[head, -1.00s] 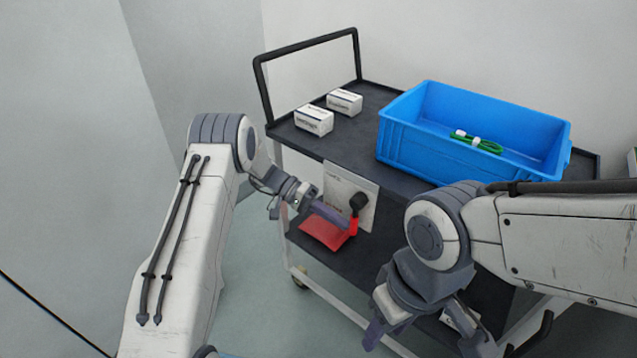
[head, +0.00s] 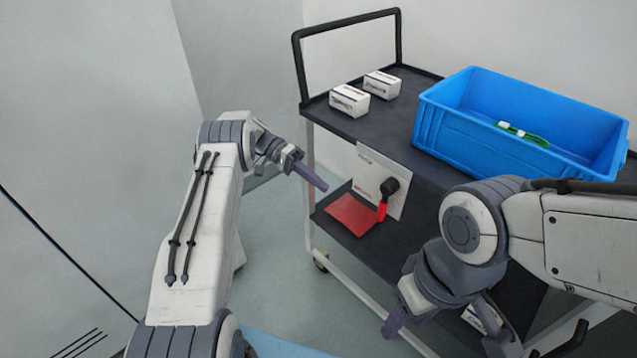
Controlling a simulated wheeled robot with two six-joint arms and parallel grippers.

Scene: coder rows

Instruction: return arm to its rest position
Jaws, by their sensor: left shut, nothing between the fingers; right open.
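My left gripper (head: 312,178) is shut and empty. It hangs in front of the left end of the cart, pointing down to the right, apart from everything. My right gripper (head: 440,325) is at the lower right, pointing down in front of the cart. It holds nothing that I can see, and my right arm partly hides the space between its fingers.
A dark two-shelf cart (head: 385,150) stands ahead. Its top bears a blue crate (head: 470,140) with a green cable (head: 525,135) inside and two white boxes (head: 349,100), (head: 382,85). A red object (head: 352,214) and a white panel (head: 378,172) are on the lower shelf. Floor at left is clear.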

